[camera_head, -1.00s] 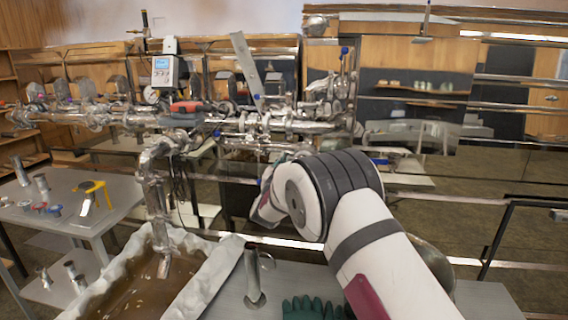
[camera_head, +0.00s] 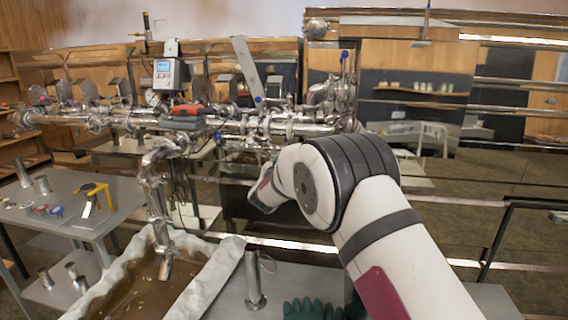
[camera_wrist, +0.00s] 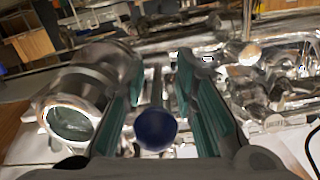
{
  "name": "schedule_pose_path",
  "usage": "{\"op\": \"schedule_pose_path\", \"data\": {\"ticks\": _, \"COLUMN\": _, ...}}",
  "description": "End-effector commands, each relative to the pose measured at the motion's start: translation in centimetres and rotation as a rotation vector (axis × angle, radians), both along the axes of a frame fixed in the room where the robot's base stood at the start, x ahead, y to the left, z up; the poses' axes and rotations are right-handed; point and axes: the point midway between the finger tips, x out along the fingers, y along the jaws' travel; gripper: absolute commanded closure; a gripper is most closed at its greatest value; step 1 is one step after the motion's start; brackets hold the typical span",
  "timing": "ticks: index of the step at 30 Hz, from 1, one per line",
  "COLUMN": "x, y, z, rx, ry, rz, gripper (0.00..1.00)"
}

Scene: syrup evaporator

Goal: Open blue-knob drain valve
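A round dark blue knob (camera_wrist: 156,130) shows in the wrist view, low and near the middle. A thin metal stem runs away from it. My gripper (camera_wrist: 160,68) is open, with one teal finger on each side of the knob and stem. I see gaps between the fingers and the knob; I cannot tell if either finger touches the stem. In the head view my arm hides the gripper and this knob. Other small blue knobs show there on the metal pipework (camera_head: 230,127), one left of the middle (camera_head: 217,134) and one high on the right (camera_head: 344,53).
A wide open-ended metal pipe (camera_wrist: 85,105) lies close to the left finger. More shiny fittings (camera_wrist: 260,75) crowd the right side. In the head view, a pan of brown liquid (camera_head: 215,290) stands below the pipes, beside a metal cylinder (camera_head: 254,280) and green gloves (camera_head: 312,308).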

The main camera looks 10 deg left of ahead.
Motion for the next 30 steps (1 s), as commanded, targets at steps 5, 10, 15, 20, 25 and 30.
{"op": "schedule_pose_path", "data": {"ticks": 5, "x": -0.5, "y": -0.2, "z": 0.4, "rx": -0.001, "ry": -0.006, "rz": -0.005, "gripper": 0.72}}
{"op": "schedule_pose_path", "data": {"ticks": 10, "x": -2.5, "y": -0.1, "z": 0.4, "rx": -0.001, "ry": -0.004, "rz": -0.003, "gripper": 0.72}}
{"op": "schedule_pose_path", "data": {"ticks": 15, "x": -4.9, "y": 0.0, "z": 0.4, "rx": -0.001, "ry": -0.001, "rz": -0.001, "gripper": 0.72}}
{"op": "schedule_pose_path", "data": {"ticks": 20, "x": -6.8, "y": 0.2, "z": 0.4, "rx": 0.000, "ry": 0.000, "rz": 0.000, "gripper": 0.72}}
{"op": "schedule_pose_path", "data": {"ticks": 25, "x": -7.8, "y": 0.2, "z": 0.4, "rx": 0.000, "ry": 0.000, "rz": 0.000, "gripper": 0.72}}
{"op": "schedule_pose_path", "data": {"ticks": 30, "x": -8.0, "y": 0.2, "z": 0.4, "rx": 0.000, "ry": 0.000, "rz": 0.000, "gripper": 0.72}}
